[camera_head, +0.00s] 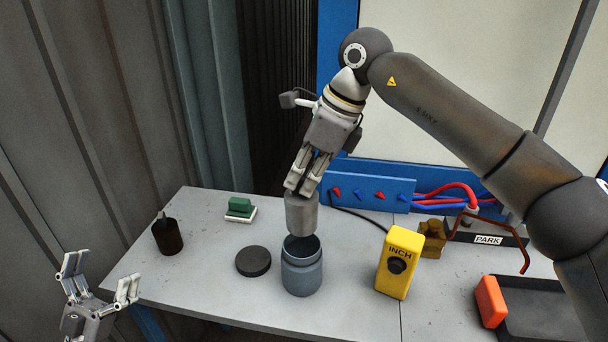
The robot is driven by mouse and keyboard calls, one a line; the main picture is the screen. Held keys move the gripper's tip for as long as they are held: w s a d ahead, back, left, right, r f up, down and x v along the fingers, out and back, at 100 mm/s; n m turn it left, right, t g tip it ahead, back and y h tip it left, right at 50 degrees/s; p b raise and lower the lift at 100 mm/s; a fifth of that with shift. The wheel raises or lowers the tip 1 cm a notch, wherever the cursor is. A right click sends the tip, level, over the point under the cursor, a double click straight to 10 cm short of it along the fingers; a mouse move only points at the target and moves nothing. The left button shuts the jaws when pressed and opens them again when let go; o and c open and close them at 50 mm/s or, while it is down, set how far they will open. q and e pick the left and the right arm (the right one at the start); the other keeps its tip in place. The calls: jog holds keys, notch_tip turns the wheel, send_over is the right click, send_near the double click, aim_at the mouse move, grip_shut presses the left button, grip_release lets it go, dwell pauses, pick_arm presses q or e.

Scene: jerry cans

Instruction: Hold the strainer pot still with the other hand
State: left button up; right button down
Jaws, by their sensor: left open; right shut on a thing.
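The strainer pot (302,276) is a blue-grey, open-topped round pot standing upright on the table. My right gripper (305,188) is shut on a grey metal cylinder (301,214), which looks like the strainer. It holds the cylinder nearly upright over the pot's mouth. The cylinder's lower end meets the pot's far rim in the picture; I cannot tell if they touch. My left gripper (101,274) is open and empty at the lower left, off the table's left edge and well apart from the pot.
A dark round lid (253,261) lies left of the pot. A yellow INCH button box (399,263) stands close on its right. An orange block (491,301) is at the right. The table's front left is clear.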

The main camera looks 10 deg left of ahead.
pick_arm(q)
jog(key=w+d+r+m+g+h, duration=0.3)
jog(key=w+d+m+g+h, duration=0.15)
jog(key=m+h, duration=0.55)
jog(key=m+g+y, duration=0.4)
jog(key=m+g, duration=1.3)
jog(key=m, duration=1.4)
send_near(297, 272)
jog(key=w+f, duration=0.2)
jog(key=w+a, duration=0.1)
jog(key=w, duration=0.1)
jog(key=shift+f, duration=0.4)
jog(key=shift+w+d+f+m+g+y, duration=0.15)
jog(key=shift+f+m+g, duration=0.1)
jog(key=shift+f+m, duration=0.25)
jog(key=shift+w+f+m+g+y, duration=0.1)
jog(key=shift+f+m+g+y, duration=0.15)
jog(key=shift+m, duration=0.45)
jog(key=shift+x, duration=4.95)
jog(key=c, duration=1)
